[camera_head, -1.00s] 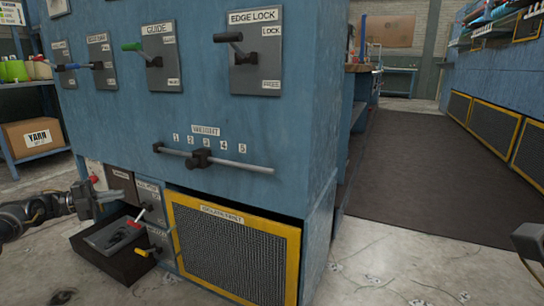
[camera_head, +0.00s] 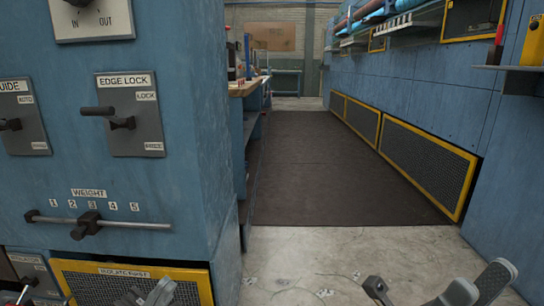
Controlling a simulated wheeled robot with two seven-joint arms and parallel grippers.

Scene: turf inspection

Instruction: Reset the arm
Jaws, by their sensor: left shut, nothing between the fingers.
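My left gripper (camera_head: 148,293) shows at the bottom edge, in front of the mesh panel of the blue machine. It is shut and empty. My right gripper (camera_head: 478,287) shows at the lower right over the concrete floor. Most of both arms is out of view below.
The blue machine (camera_head: 195,140) fills the left, with an edge lock lever (camera_head: 108,112) and a weight bar (camera_head: 130,223). A dark mat (camera_head: 335,170) runs down the clear aisle. Yellow-framed mesh panels (camera_head: 425,165) line the right-hand machine.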

